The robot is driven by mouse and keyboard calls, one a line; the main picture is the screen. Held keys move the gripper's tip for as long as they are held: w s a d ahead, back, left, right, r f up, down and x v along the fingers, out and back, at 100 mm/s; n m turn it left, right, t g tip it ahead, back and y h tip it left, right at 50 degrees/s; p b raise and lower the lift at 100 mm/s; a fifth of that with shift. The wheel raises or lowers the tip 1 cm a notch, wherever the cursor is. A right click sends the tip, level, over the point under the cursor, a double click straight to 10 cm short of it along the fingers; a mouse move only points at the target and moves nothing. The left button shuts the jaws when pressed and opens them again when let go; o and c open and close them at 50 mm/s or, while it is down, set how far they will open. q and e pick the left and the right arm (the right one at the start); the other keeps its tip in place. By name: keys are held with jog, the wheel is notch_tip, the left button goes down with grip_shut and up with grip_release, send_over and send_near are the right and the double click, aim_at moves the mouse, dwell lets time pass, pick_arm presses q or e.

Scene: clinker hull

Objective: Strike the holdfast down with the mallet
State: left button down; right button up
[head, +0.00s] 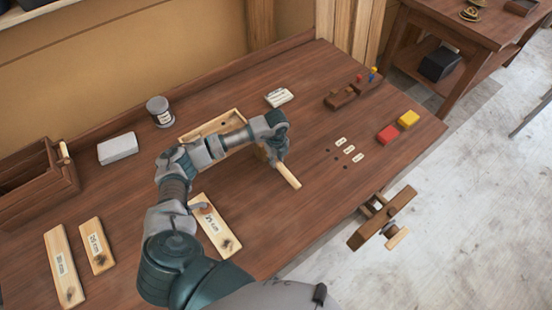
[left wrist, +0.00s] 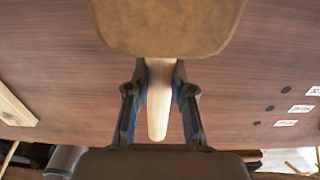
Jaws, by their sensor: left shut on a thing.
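My left gripper (head: 278,158) is shut on the mallet, above the middle of the bench. The mallet's pale wooden handle (head: 288,175) sticks out toward the lower right; its head is mostly hidden behind my gripper in the head view. In the left wrist view the brown mallet head (left wrist: 170,25) fills the top, and the handle (left wrist: 158,100) runs between the two fingers. A small brownish hooked end (head: 203,206), which looks like part of the holdfast, lies over a labelled pale board (head: 217,232); my left arm hides the rest. My right gripper is not in view.
The bench (head: 130,190) carries two more boards (head: 62,267), a wooden crate (head: 30,185), a white block (head: 117,149), a can (head: 160,111) and a shallow tray (head: 207,127). Labelled holes (head: 341,141), red (head: 388,134) and yellow blocks (head: 409,118) lie right. A vise (head: 385,215) juts from the front edge.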

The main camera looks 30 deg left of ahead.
pick_arm(q)
jog(key=shift+w+a+r, duration=0.1)
jog(key=shift+a+r, duration=0.1)
jog(key=shift+r, duration=0.2)
jog(key=shift+a+p, duration=0.15)
jog(key=shift+p, duration=0.15)
jog(key=shift+a+r, duration=0.1)
jog(key=shift+r, duration=0.4)
notch_tip(320, 180, up, 6)
jog(key=p, duration=0.5)
jog(key=shift+r, duration=0.25)
jog(key=shift+r+p, duration=0.4)
jog(key=shift+r, duration=0.1)
jog(key=shift+f, duration=0.1)
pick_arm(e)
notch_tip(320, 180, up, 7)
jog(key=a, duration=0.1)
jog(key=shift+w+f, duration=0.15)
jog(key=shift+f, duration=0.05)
